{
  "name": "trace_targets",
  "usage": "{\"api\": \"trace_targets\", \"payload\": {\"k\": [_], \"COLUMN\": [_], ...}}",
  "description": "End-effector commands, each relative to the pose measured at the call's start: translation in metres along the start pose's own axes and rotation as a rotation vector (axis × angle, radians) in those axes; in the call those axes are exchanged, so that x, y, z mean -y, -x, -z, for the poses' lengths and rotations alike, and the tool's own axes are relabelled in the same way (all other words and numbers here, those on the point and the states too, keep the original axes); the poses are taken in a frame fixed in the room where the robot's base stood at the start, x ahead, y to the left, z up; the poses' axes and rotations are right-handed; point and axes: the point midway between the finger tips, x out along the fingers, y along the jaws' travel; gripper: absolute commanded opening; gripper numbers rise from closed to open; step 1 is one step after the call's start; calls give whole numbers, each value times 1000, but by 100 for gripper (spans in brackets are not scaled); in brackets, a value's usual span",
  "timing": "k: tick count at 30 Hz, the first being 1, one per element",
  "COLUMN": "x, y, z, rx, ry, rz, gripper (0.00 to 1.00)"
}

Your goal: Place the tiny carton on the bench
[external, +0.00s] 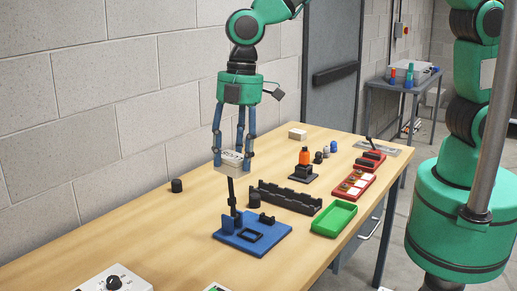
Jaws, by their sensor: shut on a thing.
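My gripper (232,157) hangs from above over the left middle of the wooden bench (130,225). Its fingers are shut on a small whitish carton (231,162) with dark marks on its top. The carton is above the bench, over the thin black post of a blue fixture; I cannot tell if it touches the post. The fingers hide part of its sides. Another small pale box (297,133) sits on the bench farther back.
The blue fixture (252,236) stands below the gripper. A black knob (176,185) is at left. The bench's left front is largely clear.

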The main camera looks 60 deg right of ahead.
Motion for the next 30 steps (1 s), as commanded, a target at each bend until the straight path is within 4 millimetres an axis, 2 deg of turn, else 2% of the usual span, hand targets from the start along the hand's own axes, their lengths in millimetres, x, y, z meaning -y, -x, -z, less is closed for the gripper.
{"api": "trace_targets", "payload": {"k": [1,8,9,17,24,30], "x": [11,48,46,45,45,44], "y": [0,-2,-16,-85,-168,-210], "z": [6,24,20,10,-2,-6], "rx": [0,0,5,5,6,2], "ry": [23,104,98,96,96,96], "rz": [3,14,17,17,17,14], "gripper": [17,17,17,17,16,16]}}
